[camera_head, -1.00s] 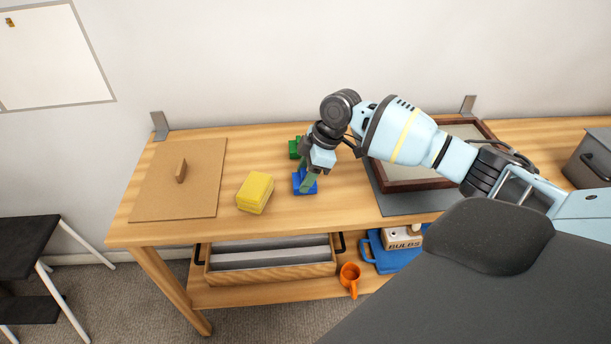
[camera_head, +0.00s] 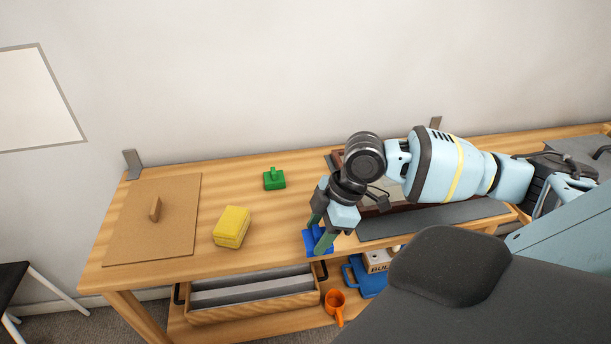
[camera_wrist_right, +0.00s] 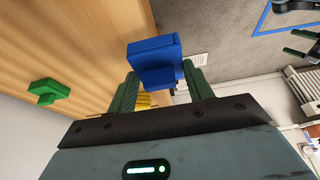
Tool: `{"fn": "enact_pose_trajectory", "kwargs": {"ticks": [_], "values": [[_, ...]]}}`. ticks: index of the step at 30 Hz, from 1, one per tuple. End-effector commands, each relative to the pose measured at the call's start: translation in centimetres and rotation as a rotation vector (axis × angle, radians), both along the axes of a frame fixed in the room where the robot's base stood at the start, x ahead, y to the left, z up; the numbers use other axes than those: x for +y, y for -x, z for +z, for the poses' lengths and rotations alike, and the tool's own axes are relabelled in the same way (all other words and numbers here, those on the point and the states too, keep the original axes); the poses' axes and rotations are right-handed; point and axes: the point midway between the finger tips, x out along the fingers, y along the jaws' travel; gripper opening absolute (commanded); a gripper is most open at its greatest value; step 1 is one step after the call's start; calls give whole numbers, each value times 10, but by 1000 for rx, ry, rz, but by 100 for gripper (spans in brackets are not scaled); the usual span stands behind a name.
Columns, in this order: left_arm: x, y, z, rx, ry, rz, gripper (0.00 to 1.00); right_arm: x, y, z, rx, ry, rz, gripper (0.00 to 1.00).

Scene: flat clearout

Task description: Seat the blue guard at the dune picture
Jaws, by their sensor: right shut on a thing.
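The blue guard (camera_head: 313,239) is a small blue block held in my right gripper (camera_head: 322,236), above the front edge of the wooden table. In the right wrist view the blue guard (camera_wrist_right: 155,60) sits between the two green fingers of my right gripper (camera_wrist_right: 158,88), which are shut on it. A framed picture (camera_head: 382,200) lies on a grey mat (camera_head: 440,217) at the right, largely hidden behind my right arm, so I cannot tell what it shows. My left gripper is not in view.
A green block with a knob (camera_head: 274,180) and a yellow block (camera_head: 231,228) stand on the table (camera_head: 200,268). Below are an open drawer (camera_head: 250,304), an orange mug (camera_head: 335,302) and a blue container (camera_head: 368,281).

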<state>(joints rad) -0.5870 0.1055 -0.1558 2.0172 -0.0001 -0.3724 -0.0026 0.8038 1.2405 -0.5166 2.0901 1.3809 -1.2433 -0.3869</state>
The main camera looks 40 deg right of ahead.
Motion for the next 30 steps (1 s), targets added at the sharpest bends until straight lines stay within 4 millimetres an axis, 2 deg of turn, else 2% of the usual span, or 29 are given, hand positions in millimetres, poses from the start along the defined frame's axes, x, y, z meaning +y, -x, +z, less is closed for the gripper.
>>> {"fn": "enact_pose_trajectory", "kwargs": {"ticks": [6, 15, 20, 30], "values": [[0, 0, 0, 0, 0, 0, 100, 2, 15, 2, 1, 1, 0, 30], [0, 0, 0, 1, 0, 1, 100, -3, 17, 1, 2, 1, -36, 30], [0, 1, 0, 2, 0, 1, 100, -27, 16, 0, 4, 5, -204, 30], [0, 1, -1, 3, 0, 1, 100, -91, 11, 6, 1, 10, -709, 30]]}}
